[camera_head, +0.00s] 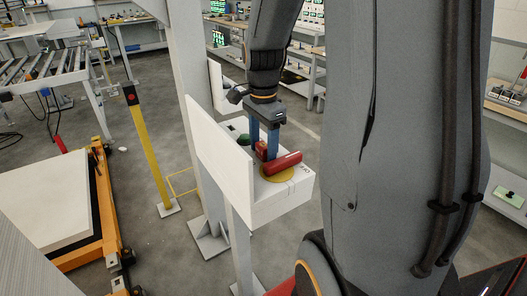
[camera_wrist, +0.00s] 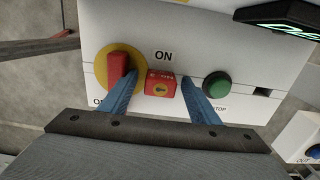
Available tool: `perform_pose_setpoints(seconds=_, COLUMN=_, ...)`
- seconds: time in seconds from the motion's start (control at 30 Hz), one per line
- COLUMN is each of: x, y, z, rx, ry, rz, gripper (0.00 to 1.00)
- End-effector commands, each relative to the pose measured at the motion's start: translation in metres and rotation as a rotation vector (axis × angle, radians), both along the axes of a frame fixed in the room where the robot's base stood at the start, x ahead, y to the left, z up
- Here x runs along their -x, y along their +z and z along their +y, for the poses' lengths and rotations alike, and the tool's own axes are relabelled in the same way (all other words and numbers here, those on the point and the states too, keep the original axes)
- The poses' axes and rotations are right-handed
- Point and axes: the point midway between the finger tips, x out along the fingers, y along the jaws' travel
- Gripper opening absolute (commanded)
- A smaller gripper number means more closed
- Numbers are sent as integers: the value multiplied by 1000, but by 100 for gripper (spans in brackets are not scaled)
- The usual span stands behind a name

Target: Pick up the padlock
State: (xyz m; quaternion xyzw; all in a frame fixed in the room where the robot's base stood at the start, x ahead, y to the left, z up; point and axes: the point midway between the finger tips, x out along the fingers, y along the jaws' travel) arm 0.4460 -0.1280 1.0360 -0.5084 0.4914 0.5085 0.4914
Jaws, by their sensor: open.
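The padlock (camera_wrist: 161,85) is a small red block with a yellow keyhole face, on top of a white switch box (camera_wrist: 195,40). In the wrist view it lies between the two blue fingers of my gripper (camera_wrist: 160,77), with a gap on each side. In the head view my gripper (camera_head: 264,150) points down over the box, and the red padlock (camera_head: 261,149) shows partly between the fingers. The jaws are open. The padlock's shackle cannot be made out.
A red rotary handle (camera_wrist: 118,66) on a yellow disc (camera_wrist: 101,62) is close to one finger. A green button (camera_wrist: 216,84) is beyond the other finger. In the head view a tall white panel (camera_head: 213,140) rises along the box's left side.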

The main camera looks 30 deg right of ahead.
Motion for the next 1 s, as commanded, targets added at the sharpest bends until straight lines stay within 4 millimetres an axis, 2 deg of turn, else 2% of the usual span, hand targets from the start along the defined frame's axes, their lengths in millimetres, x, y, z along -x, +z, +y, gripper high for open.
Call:
perform_pose_setpoints(seconds=0.17, x=0, y=0, z=0, rx=0, ry=0, rz=0, gripper=56)
perform_pose_setpoints(seconds=0.43, x=0, y=0, z=0, rx=0, ry=0, rz=0, gripper=11)
perform_pose_setpoints(seconds=0.77, x=-1, y=7, z=0, rx=1, ry=0, rz=-3, gripper=9)
perform_pose_setpoints(seconds=0.87, x=-2, y=20, z=0, rx=2, ry=0, rz=-6, gripper=9)
perform_pose_setpoints(seconds=1.0, x=-2, y=47, z=0, rx=2, ry=0, rz=-6, gripper=9)
